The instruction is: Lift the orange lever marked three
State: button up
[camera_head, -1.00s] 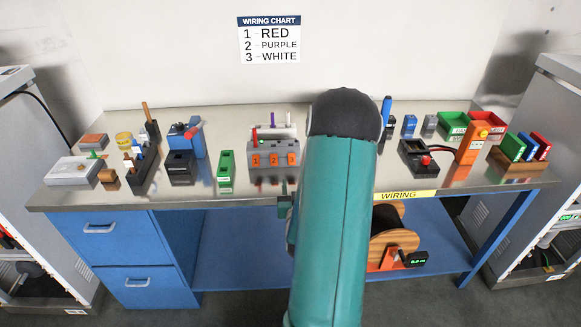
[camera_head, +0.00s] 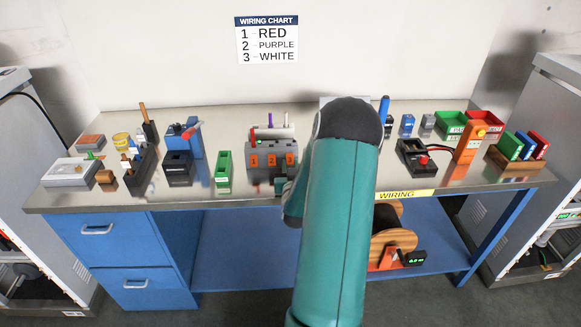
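A grey terminal block (camera_head: 251,158) stands on the bench left of my arm, with several orange levers in a row on its front. The rightmost orange lever (camera_head: 290,161) is in the place of the one marked three; its digit is too small to read surely now.
Red, purple and white wire ends stand at a pale rack (camera_head: 272,131) behind the block. A green box (camera_head: 223,168) stands to the left. The bench front edge is below.

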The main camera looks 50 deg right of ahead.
aim_at(290, 157)
jog(key=c, duration=0.5)
jog(key=shift+o, duration=0.2)
notch_tip(290, 157, up, 2)
jog(key=g+y, duration=0.2)
jog(key=shift+a+y, duration=0.15)
jog(key=shift+y, duration=0.25)
jog(key=r+g+y, duration=0.2)
jog(key=g+y, duration=0.1)
jog(key=shift+d, duration=0.2)
jog(key=shift+w+d+r+g+y, duration=0.15)
jog(key=shift+r+g+y, duration=0.15)
jog(key=shift+g+y, duration=0.45)
jog(key=shift+w+d+r+g+y, duration=0.15)
jog(key=shift+r+g+y, duration=0.15)
jog(key=shift+g+y, duration=0.45)
